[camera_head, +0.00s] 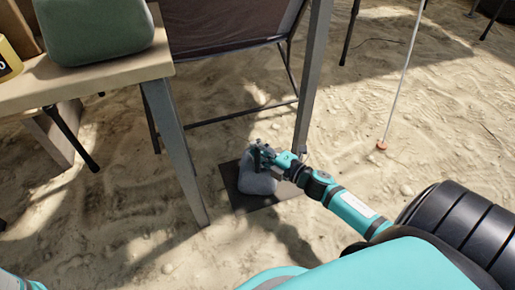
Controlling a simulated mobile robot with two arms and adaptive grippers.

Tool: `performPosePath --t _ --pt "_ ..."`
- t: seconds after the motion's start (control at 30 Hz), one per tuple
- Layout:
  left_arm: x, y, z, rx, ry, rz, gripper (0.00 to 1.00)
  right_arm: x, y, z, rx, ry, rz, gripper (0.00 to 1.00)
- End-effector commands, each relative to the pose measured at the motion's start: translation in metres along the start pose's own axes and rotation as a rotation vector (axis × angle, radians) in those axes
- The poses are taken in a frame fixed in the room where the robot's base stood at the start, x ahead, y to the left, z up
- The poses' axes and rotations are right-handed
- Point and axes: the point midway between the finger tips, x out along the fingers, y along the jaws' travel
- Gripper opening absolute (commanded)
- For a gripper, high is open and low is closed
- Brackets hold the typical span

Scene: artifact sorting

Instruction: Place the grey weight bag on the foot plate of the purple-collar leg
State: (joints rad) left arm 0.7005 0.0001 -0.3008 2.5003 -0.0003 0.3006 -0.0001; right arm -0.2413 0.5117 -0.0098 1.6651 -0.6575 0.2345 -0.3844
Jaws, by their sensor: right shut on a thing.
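The grey weight bag (257,183) is low over the dark foot plate (243,204) at the base of a grey metal leg (313,75). It appears to rest on the plate, but I cannot tell if a small gap is left under it. My right gripper (262,156) reaches in from the right and is shut on the top of the bag. The arm covers part of the plate's right side. I see no purple collar on the visible part of the leg. My left gripper is not in view.
A wooden table (100,88) at the upper left bears a large grey-green bag (95,28); its leg (175,150) stands left of the plate. An orange-footed rope stake (381,145) stands to the right. Sand in front is clear.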

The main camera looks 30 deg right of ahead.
Motion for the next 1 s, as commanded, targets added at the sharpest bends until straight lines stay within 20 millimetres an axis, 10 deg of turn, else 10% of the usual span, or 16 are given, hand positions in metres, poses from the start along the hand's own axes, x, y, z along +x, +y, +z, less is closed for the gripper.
performPosePath --t 0.3,0.67,1.0 --pt "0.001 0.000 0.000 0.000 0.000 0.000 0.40 0.000 0.000 -0.001 0.001 0.002 -0.002 0.38" --pt "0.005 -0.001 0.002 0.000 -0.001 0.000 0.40 -0.006 0.000 -0.002 0.004 0.001 -0.004 0.38" --pt "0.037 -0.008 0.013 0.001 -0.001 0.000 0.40 -0.071 0.004 -0.002 0.006 0.000 -0.006 0.38"
